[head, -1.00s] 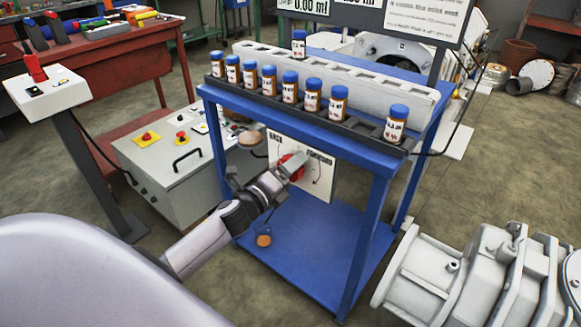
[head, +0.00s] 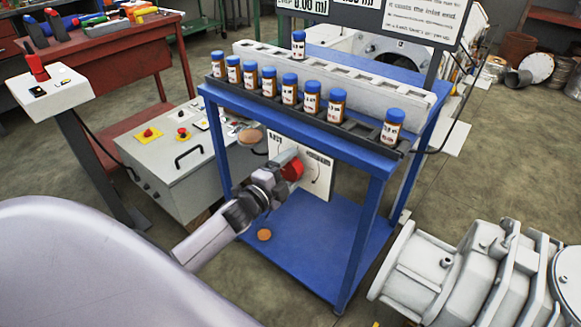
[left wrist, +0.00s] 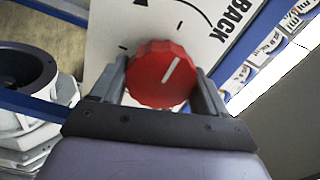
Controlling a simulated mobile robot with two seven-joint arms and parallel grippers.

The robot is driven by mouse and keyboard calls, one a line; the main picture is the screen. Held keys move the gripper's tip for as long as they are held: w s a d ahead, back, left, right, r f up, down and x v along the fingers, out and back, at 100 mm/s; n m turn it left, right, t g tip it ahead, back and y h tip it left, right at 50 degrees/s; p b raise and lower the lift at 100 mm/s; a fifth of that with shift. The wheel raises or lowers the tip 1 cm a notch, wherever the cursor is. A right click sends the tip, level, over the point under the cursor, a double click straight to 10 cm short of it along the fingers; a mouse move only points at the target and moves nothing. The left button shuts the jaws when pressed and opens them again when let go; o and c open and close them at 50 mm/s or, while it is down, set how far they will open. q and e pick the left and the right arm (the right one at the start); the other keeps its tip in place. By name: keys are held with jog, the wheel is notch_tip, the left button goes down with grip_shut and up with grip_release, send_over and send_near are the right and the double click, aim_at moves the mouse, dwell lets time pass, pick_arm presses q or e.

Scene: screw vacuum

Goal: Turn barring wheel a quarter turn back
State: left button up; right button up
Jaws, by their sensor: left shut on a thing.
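The barring wheel is a red ribbed knob (head: 292,170) on a white panel (head: 318,178) at the front of the blue stand. It also shows in the left wrist view (left wrist: 160,75), with a white pointer line slanting up to the right. The panel has a curved arrow and the word BACK (left wrist: 232,20). My left gripper (head: 283,165) is at the knob. In the left wrist view its two fingers (left wrist: 160,88) lie on either side of the knob, shut on it. My right gripper is not in view.
The blue stand (head: 290,262) carries a rack of several blue-capped bottles (head: 311,97) above the panel. A grey control box (head: 165,160) stands left of it, and a grey flanged machine (head: 450,265) at lower right.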

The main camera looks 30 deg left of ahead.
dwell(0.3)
pick_arm(q)
jog(key=o, duration=1)
jog(key=shift+c, duration=0.2)
jog(key=s, duration=0.7)
jog(key=shift+a+p, duration=0.3)
jog(key=shift+p, duration=0.15)
jog(key=shift+s, duration=0.15)
